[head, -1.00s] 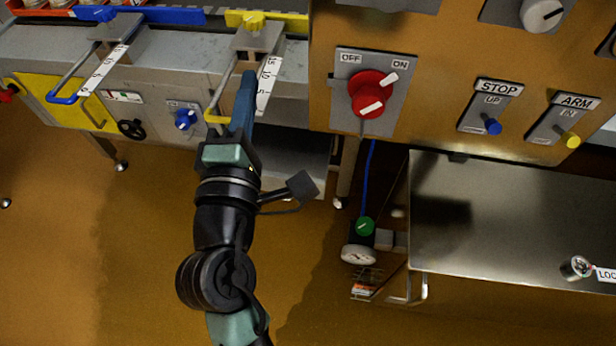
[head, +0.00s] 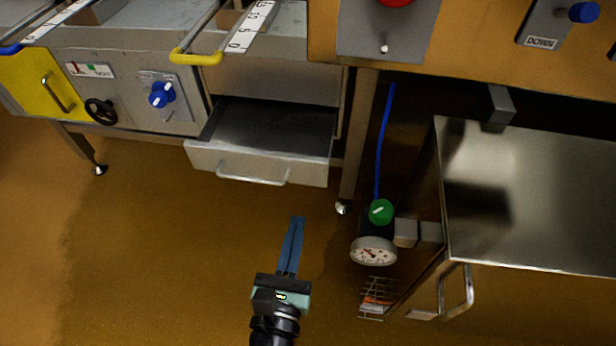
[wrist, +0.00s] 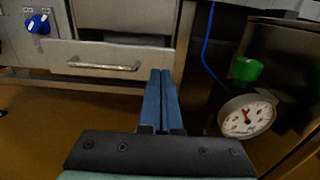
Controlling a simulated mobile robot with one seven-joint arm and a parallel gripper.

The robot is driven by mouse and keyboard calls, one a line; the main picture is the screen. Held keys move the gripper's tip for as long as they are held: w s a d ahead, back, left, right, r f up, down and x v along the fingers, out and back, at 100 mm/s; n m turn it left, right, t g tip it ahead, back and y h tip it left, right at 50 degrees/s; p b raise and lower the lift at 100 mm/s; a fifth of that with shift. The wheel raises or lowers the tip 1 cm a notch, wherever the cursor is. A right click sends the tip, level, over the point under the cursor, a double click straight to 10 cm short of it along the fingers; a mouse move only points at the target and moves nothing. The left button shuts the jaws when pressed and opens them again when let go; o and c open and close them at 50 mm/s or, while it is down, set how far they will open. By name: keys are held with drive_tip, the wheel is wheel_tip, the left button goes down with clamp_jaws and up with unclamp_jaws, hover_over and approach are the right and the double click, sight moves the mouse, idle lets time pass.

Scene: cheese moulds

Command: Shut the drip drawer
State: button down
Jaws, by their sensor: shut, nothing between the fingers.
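The drip drawer (head: 258,164) is a grey metal drawer pulled out below the bench, with its inside showing from above. Its bar handle (head: 252,175) runs along the front. In the wrist view the drawer front (wrist: 62,58) and its handle (wrist: 103,65) are ahead and to the left. My gripper (head: 296,222), with blue fingers, is shut and empty. It is in front of the drawer, below its right part in the head view, and appears apart from it. In the wrist view the fingers (wrist: 160,75) point just right of the handle's right end.
A pressure gauge (head: 373,251) with a green knob (head: 381,212) and blue hose stands right of my gripper. A steel cabinet (head: 540,190) is farther right. A bench leg (head: 357,140) stands right of the drawer. The floor left of my gripper is clear.

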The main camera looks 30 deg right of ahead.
sight(311, 162)
drive_tip(key=b+x, duration=0.2)
drive_tip(key=x, duration=1)
drive_tip(key=shift+b, duration=0.3)
drive_tip(key=x, duration=1.2)
drive_tip(key=shift+w+d, duration=0.1)
